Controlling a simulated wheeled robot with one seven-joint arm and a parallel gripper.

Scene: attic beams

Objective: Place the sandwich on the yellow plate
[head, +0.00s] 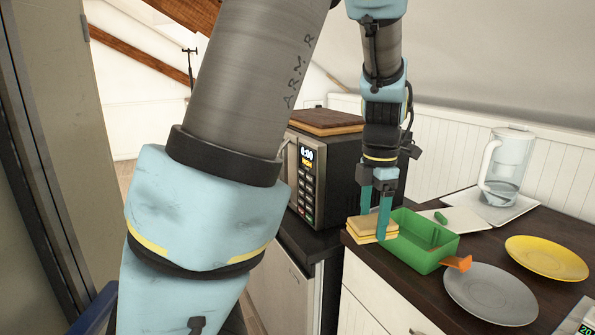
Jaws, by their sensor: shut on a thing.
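The sandwich (361,227), pale yellow layers, is at the left front corner of the dark counter, beside the green box. My gripper (375,225) points down over it, with its teal fingers shut on it. The near finger covers part of the sandwich, and I cannot tell whether its underside touches the counter. The yellow plate (548,257) lies flat and empty on the counter to the right, apart from the gripper.
A green open box (425,260) with an orange piece (457,263) at its corner stands between sandwich and plates. A grey plate (490,293) lies in front of the yellow one. A clear jug (508,165) stands behind. A microwave (325,180) is left of the gripper.

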